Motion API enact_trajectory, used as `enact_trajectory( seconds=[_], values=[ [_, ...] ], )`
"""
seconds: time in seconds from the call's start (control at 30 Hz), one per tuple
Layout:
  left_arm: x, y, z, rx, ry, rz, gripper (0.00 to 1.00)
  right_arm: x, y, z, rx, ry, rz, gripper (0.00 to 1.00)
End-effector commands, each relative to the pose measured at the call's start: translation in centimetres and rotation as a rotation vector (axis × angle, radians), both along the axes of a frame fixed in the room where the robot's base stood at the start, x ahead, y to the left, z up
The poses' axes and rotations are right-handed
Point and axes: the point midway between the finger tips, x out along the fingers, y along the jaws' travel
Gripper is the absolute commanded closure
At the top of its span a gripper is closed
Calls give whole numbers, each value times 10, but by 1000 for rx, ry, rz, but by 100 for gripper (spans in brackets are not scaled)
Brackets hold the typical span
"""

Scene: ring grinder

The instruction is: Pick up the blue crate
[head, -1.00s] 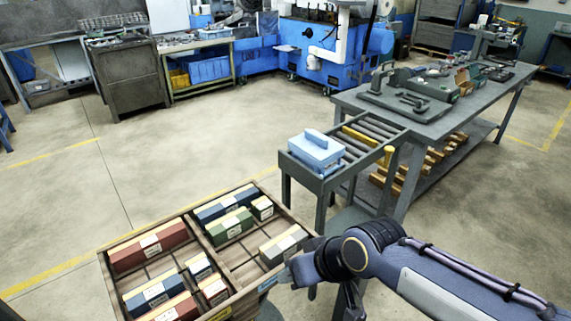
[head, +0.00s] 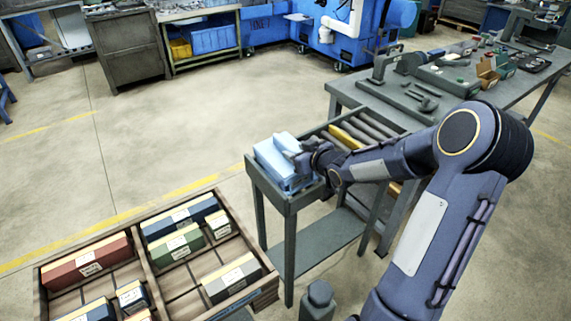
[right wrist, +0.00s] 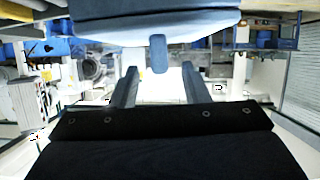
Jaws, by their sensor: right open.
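The blue crate (head: 269,155) is a light blue box with a raised handle. It sits at the near left end of the roller stand (head: 290,203) in the head view. My right gripper (head: 297,155) is at the crate's right side by the handle, partly hidden by its own wrist. In the right wrist view the crate (right wrist: 155,25) fills the top, with its handle (right wrist: 158,54) in line with the gap between the fingers. My right gripper (right wrist: 160,78) is open there, its fingers apart on either side of that line. My left gripper is not in view.
A wooden tray (head: 150,262) with several coloured boxes stands at the lower left. A grey workbench (head: 350,97) with tools adjoins the roller stand at the right. The floor (head: 190,130) left of the stand is clear.

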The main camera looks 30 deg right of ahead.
Motion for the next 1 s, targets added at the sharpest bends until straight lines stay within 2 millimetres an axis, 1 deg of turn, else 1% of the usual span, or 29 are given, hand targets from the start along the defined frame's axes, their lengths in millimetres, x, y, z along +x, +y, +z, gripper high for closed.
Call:
enact_trajectory(
  seconds=[0.1,0.2,0.3,0.57,0.67,0.9,1.0],
  values=[
    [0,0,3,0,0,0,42,18,3,-4,3,1,1,58],
    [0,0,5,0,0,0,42,32,4,-9,3,1,1,58],
    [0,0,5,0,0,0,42,41,4,-13,1,2,0,58],
    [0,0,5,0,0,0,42,43,3,-15,0,2,-1,58],
    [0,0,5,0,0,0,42,43,3,-15,0,2,-1,69],
    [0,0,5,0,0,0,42,43,3,-14,0,2,-1,100],
    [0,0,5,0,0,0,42,43,3,-14,0,2,-1,100]
  ],
)
